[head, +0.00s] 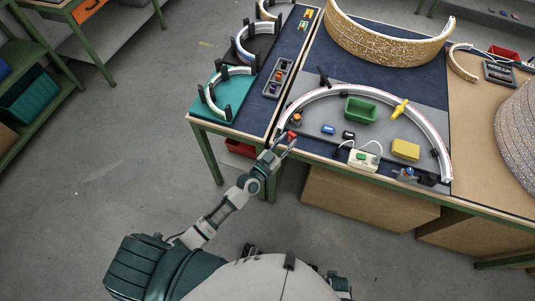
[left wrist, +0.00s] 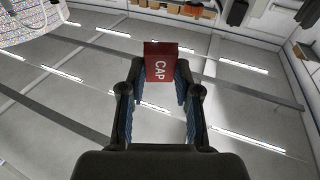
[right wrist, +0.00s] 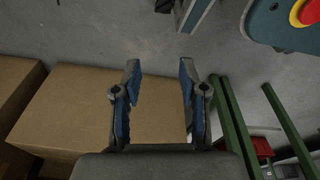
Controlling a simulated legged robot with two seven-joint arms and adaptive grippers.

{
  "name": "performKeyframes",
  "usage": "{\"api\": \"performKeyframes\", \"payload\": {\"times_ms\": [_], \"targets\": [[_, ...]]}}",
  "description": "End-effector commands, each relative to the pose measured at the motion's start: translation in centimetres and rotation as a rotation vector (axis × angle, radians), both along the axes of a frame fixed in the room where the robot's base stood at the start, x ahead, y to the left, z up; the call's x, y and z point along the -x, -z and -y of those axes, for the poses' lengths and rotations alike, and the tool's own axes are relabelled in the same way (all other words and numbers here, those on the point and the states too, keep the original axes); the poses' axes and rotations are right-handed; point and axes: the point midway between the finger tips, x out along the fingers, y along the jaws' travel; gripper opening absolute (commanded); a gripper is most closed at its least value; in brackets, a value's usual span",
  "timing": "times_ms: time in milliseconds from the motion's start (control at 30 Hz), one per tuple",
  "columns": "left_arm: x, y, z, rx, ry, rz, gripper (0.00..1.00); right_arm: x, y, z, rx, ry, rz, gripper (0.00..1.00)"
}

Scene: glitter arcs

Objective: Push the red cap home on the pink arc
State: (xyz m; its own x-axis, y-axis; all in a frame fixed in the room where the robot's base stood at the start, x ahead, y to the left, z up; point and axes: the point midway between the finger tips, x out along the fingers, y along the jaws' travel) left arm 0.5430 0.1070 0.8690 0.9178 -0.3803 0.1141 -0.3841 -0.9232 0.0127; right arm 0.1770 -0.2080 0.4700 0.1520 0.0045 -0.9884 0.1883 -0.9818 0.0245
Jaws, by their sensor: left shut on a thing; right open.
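A red cap (left wrist: 160,62) lettered CAP sits between the fingertips of my left gripper (left wrist: 158,85), which is shut on it. In the head view the left gripper (head: 287,142) holds the red cap (head: 292,137) at the front edge of the table, near the left end of a large white arc with a faint pink tint (head: 362,90). The cap looks apart from the arc. The arc stands in black holders on a grey mat (head: 325,109). My right gripper (right wrist: 158,85) is open and empty in the right wrist view, below table height by cardboard boxes.
Inside the arc are a green bin (head: 360,109), a yellow block (head: 405,149) and a white box with cables (head: 364,159). An orange-topped knob (head: 296,119) stands by the arc's left end. Small arcs stand on a teal mat (head: 214,84) and beyond. Cardboard boxes (right wrist: 105,105) lie under the table.

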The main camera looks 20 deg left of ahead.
Motion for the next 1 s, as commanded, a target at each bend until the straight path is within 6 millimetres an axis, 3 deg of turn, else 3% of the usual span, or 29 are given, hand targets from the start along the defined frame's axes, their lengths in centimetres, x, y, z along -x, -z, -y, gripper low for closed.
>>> {"api": "performKeyframes", "payload": {"times_ms": [33,200,433,667,1000], "targets": [[0.4,1.4,-0.8,0.007,-0.050,0.023,0.00,-0.3,0.1,0.1,-0.001,0.000,0.003,0.42],[2.0,4.1,-3.5,0.025,-0.242,0.114,0.00,-1.0,-0.6,0.2,-0.007,0.002,0.005,0.42],[3.3,5.7,-6.1,0.035,-0.376,0.173,0.00,-1.5,-1.4,-0.2,-0.002,0.003,0.007,0.42],[2.1,5.8,-6.7,0.040,-0.383,0.177,0.00,-2.2,-2.8,-0.5,0.000,0.005,0.014,0.42],[-0.8,5.7,-5.9,0.033,-0.380,0.179,0.00,-3.4,-6.1,-0.3,-0.008,0.008,0.026,0.42]]}}
